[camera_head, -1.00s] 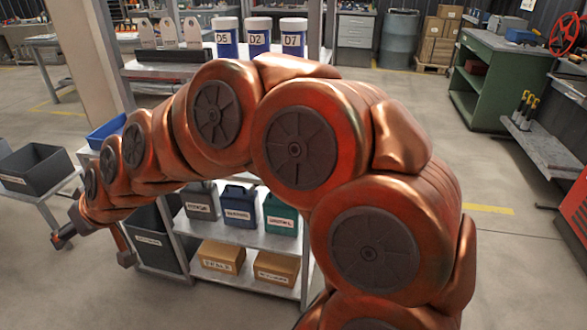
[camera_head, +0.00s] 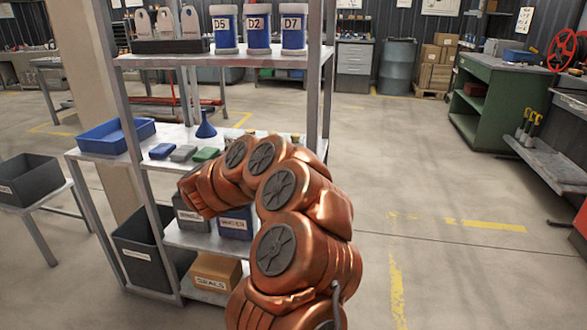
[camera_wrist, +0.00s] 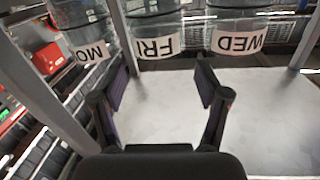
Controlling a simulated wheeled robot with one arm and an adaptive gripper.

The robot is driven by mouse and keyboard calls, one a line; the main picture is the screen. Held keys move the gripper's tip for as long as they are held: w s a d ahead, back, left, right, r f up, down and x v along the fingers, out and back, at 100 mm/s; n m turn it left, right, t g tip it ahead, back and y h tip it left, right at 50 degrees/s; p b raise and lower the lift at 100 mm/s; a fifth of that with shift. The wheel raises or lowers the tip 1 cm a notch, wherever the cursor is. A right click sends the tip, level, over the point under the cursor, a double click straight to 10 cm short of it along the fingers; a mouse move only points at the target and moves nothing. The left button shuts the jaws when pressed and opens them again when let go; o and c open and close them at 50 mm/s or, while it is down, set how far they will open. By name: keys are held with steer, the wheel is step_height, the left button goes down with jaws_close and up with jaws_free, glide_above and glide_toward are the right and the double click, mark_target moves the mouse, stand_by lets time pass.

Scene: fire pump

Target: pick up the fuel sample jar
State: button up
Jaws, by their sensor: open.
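In the wrist view three clear jars stand in a row on a pale shelf surface (camera_wrist: 265,115). The middle jar (camera_wrist: 153,28) is labelled FRI. A jar labelled WED (camera_wrist: 238,22) is on the right, and one whose label reads MO (camera_wrist: 85,28) is on the left, partly cut off. My gripper (camera_wrist: 160,66) is open and empty, its two fingers spread on either side of the FRI label in the picture, with the jar beyond. I see no contact. The top edge crops the jars. In the head view my arm hides the gripper.
The shelf rack (camera_head: 140,160) has uprights close by. A blue tray (camera_head: 115,135), a blue funnel (camera_head: 206,127) and small coloured blocks (camera_head: 183,153) are on its middle shelf. Labelled tubs (camera_head: 258,28) stand above. Open floor (camera_head: 440,270) lies to the right.

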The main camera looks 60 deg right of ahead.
steer(key=s+d+f+g, duration=0.1)
steer(key=s, duration=0.1)
steer(key=s+d+f+m+g, duration=0.1)
steer(key=s+g, duration=0.1)
steer(key=s+d+f+m+g+h+b, duration=0.1)
steer(key=s+d+f, duration=0.1)
steer(key=s, duration=0.1)
steer(key=shift+g, duration=0.4)
steer(key=shift+s+d, duration=0.1)
steer(key=shift+d, duration=1.3)
steer(key=d, duration=0.1)
steer(key=d+f+b, duration=0.1)
steer(key=d, duration=0.1)
steer(key=shift+s+d+f, duration=0.15)
steer(key=shift+d, duration=0.15)
steer(key=shift+d+b, duration=0.3)
steer(key=shift+d, duration=0.4)
steer(key=shift+c, duration=0.2)
steer(key=c, duration=0.9)
